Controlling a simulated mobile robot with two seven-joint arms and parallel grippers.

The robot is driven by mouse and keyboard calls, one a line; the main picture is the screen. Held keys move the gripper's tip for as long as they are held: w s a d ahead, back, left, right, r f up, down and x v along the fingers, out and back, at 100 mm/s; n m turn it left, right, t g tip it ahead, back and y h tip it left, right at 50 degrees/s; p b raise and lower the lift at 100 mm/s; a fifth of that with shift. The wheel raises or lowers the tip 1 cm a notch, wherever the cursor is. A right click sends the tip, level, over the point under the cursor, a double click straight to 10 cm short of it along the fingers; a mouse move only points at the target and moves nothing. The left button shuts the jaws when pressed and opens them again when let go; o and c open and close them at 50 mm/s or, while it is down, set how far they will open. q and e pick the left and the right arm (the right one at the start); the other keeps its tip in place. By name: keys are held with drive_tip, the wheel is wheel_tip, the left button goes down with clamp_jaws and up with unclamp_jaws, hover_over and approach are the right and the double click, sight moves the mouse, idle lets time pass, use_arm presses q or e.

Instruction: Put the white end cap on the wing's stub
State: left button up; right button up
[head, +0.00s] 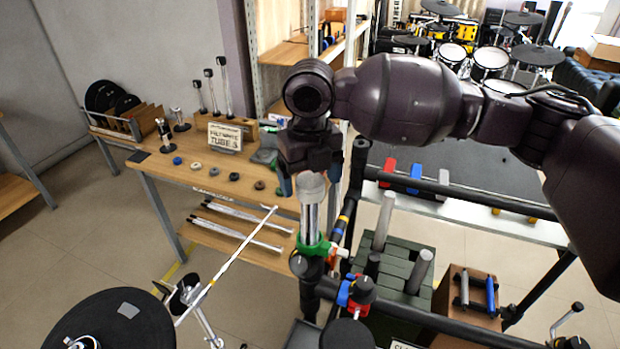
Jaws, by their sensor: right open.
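The white end cap (312,186) is a pale, short cylinder, wider than the chrome stub (311,218) under it. It sits upright at the stub's top, with no gap visible from here; how far down it sits I cannot tell. The stub rises from a green clamp (312,248) on the dark rack. My right gripper (310,178) points down just above the cap, with its jaws open and a finger to either side. The gripper hides the cap's upper edge. My left gripper is out of view.
Black rack tubes (358,170) stand close right of the stub. A drum pad (110,325) and a thin white rod (228,262) lie to the left. A wooden table (175,170) with a sign (225,137) and small caps (233,177) stands behind left.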

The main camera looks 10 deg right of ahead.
wheel_tip(320, 180, up, 10)
drive_tip(key=shift+r+b, duration=0.15)
drive_tip(key=shift+b, duration=0.25)
drive_tip(key=shift+s, duration=0.1)
idle(0.4)
